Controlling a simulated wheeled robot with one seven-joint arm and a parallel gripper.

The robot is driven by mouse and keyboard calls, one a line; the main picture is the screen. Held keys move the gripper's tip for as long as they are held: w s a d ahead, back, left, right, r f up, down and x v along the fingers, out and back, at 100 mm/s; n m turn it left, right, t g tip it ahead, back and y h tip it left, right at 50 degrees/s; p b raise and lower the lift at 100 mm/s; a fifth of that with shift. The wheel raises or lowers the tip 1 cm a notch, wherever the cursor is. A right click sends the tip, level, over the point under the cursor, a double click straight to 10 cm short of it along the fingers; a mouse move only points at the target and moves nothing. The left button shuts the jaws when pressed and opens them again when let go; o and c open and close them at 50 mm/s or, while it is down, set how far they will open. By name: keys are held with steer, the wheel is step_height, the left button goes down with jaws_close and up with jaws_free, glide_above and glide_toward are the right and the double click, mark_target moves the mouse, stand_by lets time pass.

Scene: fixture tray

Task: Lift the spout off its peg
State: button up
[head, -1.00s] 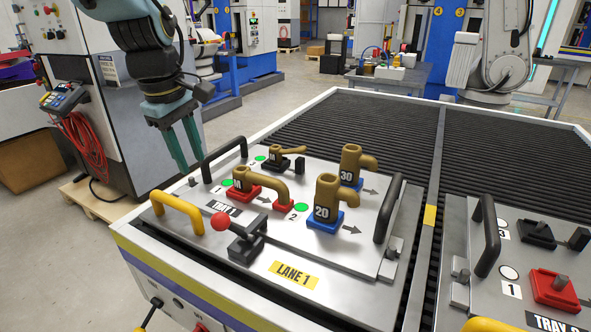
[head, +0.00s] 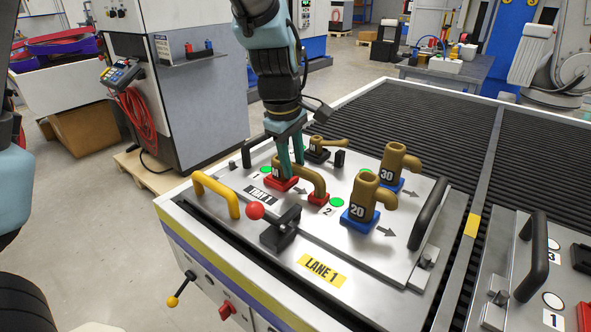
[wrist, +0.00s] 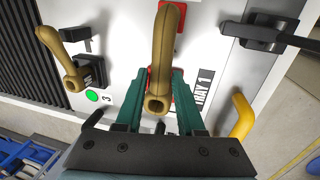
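The long curved brown spout (head: 312,178) stands on a red base (head: 281,184) on the tray plate, its far end over a smaller red block (head: 318,199). My gripper (head: 291,167) is directly over its upright end, pointing down. In the wrist view the spout (wrist: 166,45) runs away from my gripper (wrist: 158,88), with its round hollow end between the two green fingers. The fingers stand one on each side of it and look open, with small gaps showing. The peg is hidden inside the spout, and the number on this spout is partly covered by the fingers.
Brown spouts marked 20 (head: 364,195) and 30 (head: 392,163) stand on blue bases to the right. Another spout (head: 316,143) on a black base is just behind my gripper. A yellow handle (head: 216,193), a red-knobbed clamp (head: 279,226) and a black handle (head: 428,213) rise around the plate.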

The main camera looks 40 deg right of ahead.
steer(key=shift+d+f, duration=0.15)
steer(key=shift+f, duration=1)
jaws_close()
steer(key=shift+r, duration=0.1)
stand_by(0.4)
